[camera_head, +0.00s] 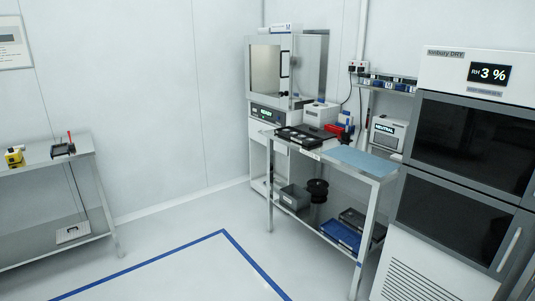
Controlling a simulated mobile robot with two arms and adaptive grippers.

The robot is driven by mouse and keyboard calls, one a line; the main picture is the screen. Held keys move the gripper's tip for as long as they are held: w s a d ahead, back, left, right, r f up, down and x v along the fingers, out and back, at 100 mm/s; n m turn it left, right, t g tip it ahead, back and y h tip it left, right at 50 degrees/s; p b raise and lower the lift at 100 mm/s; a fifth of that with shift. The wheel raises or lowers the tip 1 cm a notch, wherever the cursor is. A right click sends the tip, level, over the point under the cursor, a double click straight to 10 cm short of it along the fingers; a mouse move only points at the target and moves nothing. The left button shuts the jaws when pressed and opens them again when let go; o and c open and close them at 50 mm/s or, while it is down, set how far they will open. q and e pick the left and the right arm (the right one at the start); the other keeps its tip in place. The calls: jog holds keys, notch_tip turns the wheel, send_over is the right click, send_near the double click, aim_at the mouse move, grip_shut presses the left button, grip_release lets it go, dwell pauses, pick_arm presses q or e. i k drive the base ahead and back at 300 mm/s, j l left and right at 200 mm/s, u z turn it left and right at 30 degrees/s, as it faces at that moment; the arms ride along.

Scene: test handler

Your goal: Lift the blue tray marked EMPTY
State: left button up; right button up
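A dark blue flat thing that looks like a tray (338,236) lies on the lower shelf of the metal workbench (379,177), towards its right end. No EMPTY marking can be read on it at this size. A dark flat thing, perhaps another tray (362,222), lies right behind it on the same shelf; I cannot tell whether they touch. Neither of my grippers is in view.
A light blue mat (365,160) and a black tray (297,137) lie on the bench top. A grey bin (294,197) and black reels (317,188) share the lower shelf. A dry cabinet (465,150) stands right. The floor in front is clear, with blue tape (255,263).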

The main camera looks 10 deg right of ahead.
aim_at(343, 234)
jog(key=i+j, duration=0.1)
jog(key=i, duration=2.15)
jog(key=l+z, duration=0.05)
jog(key=l, duration=0.05)
